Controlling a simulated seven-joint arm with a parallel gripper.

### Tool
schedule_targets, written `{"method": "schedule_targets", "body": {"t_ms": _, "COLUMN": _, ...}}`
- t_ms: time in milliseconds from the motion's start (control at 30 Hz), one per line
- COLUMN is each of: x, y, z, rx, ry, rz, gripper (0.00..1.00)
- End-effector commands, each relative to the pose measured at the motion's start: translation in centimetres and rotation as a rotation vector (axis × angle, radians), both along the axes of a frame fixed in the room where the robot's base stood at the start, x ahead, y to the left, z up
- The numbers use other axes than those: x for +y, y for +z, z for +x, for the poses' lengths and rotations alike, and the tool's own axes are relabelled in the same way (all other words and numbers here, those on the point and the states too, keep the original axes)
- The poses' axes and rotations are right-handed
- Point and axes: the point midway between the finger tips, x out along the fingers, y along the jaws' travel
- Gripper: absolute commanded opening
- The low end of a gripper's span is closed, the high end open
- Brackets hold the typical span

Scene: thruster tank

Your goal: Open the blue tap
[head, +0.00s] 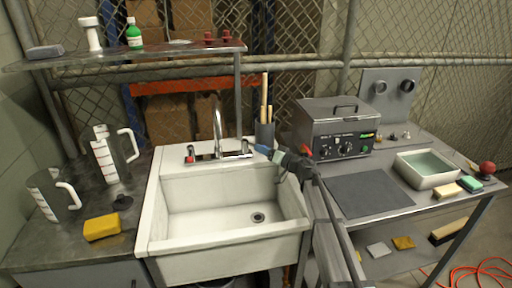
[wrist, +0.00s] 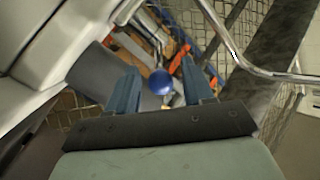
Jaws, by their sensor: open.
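The blue tap (wrist: 160,82) shows in the wrist view as a round blue cap, lined up between my two fingers with space on both sides. How far it reaches between them I cannot tell. My gripper (wrist: 161,68) is open and empty. In the head view my gripper (head: 263,150) is at the back right of the sink, pointing left at the right-hand tap handle (head: 246,149); its blue marking is not clear there. The chrome spout (head: 217,118) rises left of it, and the red-marked tap (head: 190,154) is at the left end.
The white sink (head: 165,215) has an empty basin. A holder with wooden handles (head: 265,132) stands close behind my gripper. A metal heater box (head: 335,128) is at right. A shelf (head: 150,57) hangs above left. Jugs (head: 112,155) and a yellow sponge (head: 102,227) are at left.

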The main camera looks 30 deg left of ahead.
Motion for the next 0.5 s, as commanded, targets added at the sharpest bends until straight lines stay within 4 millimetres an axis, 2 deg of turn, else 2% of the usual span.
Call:
{"method": "schedule_targets", "body": {"t_ms": 233, "x": 3.6, "y": 0.0, "z": 0.7, "rx": -0.001, "ry": 0.001, "rz": 0.0, "gripper": 0.51}}
{"method": "schedule_targets", "body": {"t_ms": 500, "x": 4.6, "y": 0.0, "z": 0.7, "rx": -0.001, "ry": 0.0, "rz": 0.0, "gripper": 0.51}}
